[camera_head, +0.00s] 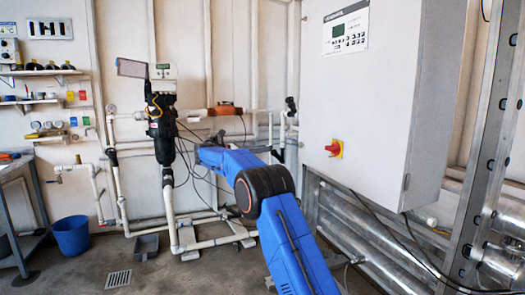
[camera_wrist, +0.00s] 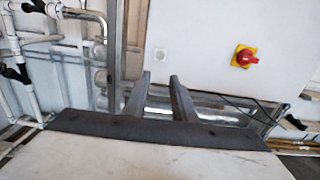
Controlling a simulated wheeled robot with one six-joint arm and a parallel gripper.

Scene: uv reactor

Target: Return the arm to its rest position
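My blue arm (camera_head: 292,245) reaches up from the bottom of the head view, bends at a dark joint, and its far part points away toward the pipework at the back wall. My gripper (camera_wrist: 160,82) shows in the wrist view as two grey fingers standing apart, with nothing between them. It faces the front of the large white cabinet (camera_wrist: 205,40). The fingers cannot be made out clearly in the head view.
The white cabinet (camera_head: 378,110) has a red rotary switch (camera_head: 335,149), also in the wrist view (camera_wrist: 244,57). Silver reactor tubes (camera_head: 350,225) run below it. White pipes with a black pump (camera_head: 161,125) stand behind my arm. A blue bucket (camera_head: 71,236) stands at left.

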